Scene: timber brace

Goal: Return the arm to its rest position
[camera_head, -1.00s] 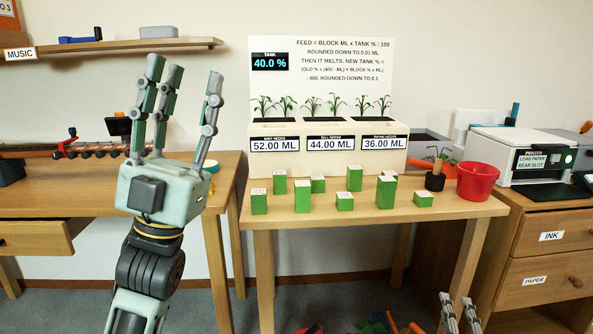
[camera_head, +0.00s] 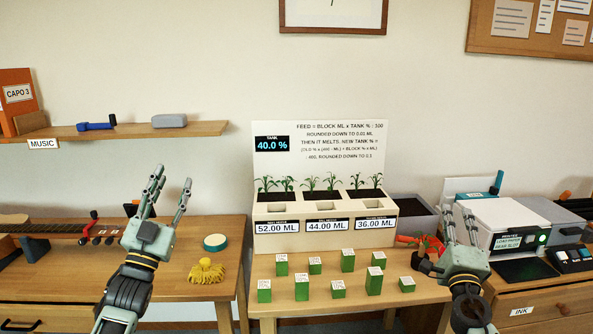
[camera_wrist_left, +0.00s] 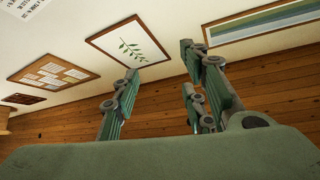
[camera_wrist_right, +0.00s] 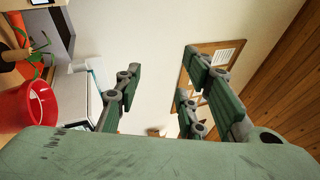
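My left gripper (camera_head: 166,198) is raised with its fingers up, left of the planter, above the left table's edge. My right gripper (camera_head: 461,225) is raised at the right, in front of the printer and beside the potted plant. Its fingers also point up. The right wrist view (camera_wrist_right: 155,100) shows these fingers apart with nothing between them.
Several green blocks (camera_head: 303,286) stand on the middle table before the white planter (camera_head: 325,240). The right wrist view shows a red pot (camera_wrist_right: 30,105). A printer (camera_head: 505,222) stands at right.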

